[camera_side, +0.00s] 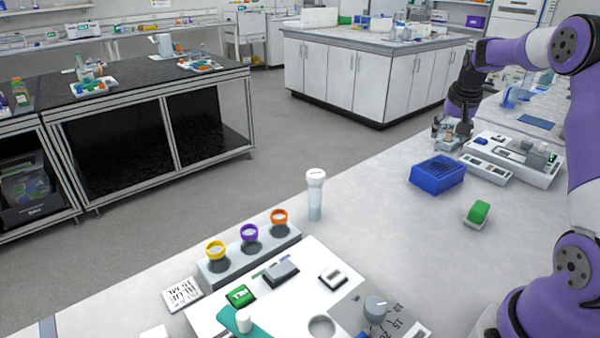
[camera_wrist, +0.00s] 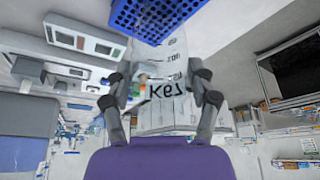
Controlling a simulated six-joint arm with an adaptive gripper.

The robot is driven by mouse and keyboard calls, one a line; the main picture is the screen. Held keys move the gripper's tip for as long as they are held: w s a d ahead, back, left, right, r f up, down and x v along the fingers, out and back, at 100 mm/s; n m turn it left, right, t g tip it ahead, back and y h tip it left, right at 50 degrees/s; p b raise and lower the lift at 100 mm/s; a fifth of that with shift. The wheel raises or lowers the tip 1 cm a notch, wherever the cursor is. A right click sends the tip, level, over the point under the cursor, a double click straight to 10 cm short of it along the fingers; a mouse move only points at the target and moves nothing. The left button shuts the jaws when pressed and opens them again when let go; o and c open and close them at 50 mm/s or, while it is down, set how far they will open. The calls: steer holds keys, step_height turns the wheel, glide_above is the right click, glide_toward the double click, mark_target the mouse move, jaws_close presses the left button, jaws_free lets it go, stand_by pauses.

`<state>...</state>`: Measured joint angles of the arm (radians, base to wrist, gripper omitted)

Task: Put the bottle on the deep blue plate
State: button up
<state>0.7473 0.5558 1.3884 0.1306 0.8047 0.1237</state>
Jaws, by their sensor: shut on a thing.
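My gripper (camera_wrist: 165,100) is shut on a clear bottle (camera_wrist: 172,68) with a label reading K67 and printed marks; the fingers press on its two sides. In the side view my gripper (camera_side: 452,132) is at the right, beside the white tray and behind the blue rack; the bottle is too small there to make out well. A flat deep blue plate (camera_side: 537,122) lies on the bench farther right and a little back, apart from my gripper. I cannot tell whether the bottle touches the bench.
A blue perforated rack (camera_side: 437,175) stands in front of my gripper. A white tray with instruments (camera_side: 515,158) is to its right. A green block (camera_side: 478,213) lies nearer. A white-capped tube (camera_side: 316,190) and a grey holder with coloured rings (camera_side: 248,258) stand front left.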

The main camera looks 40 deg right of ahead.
steer(key=shift+f, duration=0.15)
steer(key=o, duration=1.2)
steer(key=shift+c, duration=0.2)
steer(key=shift+r, duration=0.3)
steer(key=v, duration=1.1)
steer(key=s+a+n+t+y, duration=0.2)
steer(key=a+n, duration=0.4)
steer(key=a, duration=1.2)
steer(key=s+a+f+n+y, duration=0.1)
steer(key=s+a+f+n, duration=0.1)
steer(key=a, duration=0.3)
steer(key=s+a+f+n+t, duration=0.1)
steer(key=s+a+f+n, duration=0.1)
steer(key=s+a, duration=0.3)
steer(key=shift+a+f+n+y, duration=0.3)
steer(key=shift+a+n+y, duration=0.1)
steer(key=shift+a+n, duration=0.25)
